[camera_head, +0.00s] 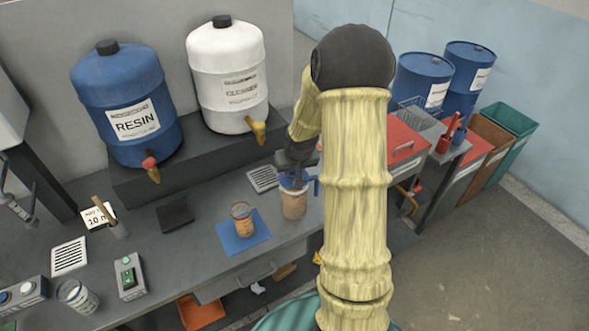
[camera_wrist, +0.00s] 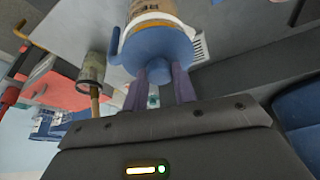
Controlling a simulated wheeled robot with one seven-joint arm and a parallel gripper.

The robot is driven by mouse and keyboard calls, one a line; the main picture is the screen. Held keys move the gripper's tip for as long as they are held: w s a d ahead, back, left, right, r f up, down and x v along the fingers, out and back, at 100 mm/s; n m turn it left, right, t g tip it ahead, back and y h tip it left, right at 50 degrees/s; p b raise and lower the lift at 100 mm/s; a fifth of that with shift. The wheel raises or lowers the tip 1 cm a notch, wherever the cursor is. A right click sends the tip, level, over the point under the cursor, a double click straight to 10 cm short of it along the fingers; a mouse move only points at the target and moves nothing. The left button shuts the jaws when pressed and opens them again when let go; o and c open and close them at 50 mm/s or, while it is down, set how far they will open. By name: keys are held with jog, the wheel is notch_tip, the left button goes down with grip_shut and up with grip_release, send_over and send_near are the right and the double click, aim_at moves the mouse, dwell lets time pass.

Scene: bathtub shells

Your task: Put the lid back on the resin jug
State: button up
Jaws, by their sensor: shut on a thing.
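The resin jug (camera_head: 293,205) stands at the right end of the bench, a clear vessel with amber contents and a blue handle. It also shows in the wrist view (camera_wrist: 152,12), at the top edge. The round blue lid (camera_wrist: 158,48) is between the fingers of my gripper (camera_wrist: 163,85), which is shut on it. The lid lies across the jug's mouth in the wrist view; I cannot tell whether it rests on the rim or hangs just above. In the head view my gripper (camera_head: 296,172) is directly over the jug, and its fingers partly hide the lid.
A small cup (camera_head: 242,222) stands on a blue mat (camera_head: 228,243) left of the jug. A blue resin drum (camera_head: 120,90) and a white cleaner drum (camera_head: 225,85) stand on the raised shelf behind.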

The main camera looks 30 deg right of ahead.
jog(key=shift+s+a, duration=0.1)
jog(key=shift+a, duration=0.05)
jog(key=shift+s+d+r, duration=0.1)
jog(key=shift+d, duration=0.1)
jog(key=shift+s, duration=0.2)
jog(key=shift+w+a, duration=0.15)
jog(key=shift+w, duration=0.1)
dwell(0.4)
jog(key=shift+f, duration=0.2)
dwell(1.2)
jog(key=o, duration=1.5)
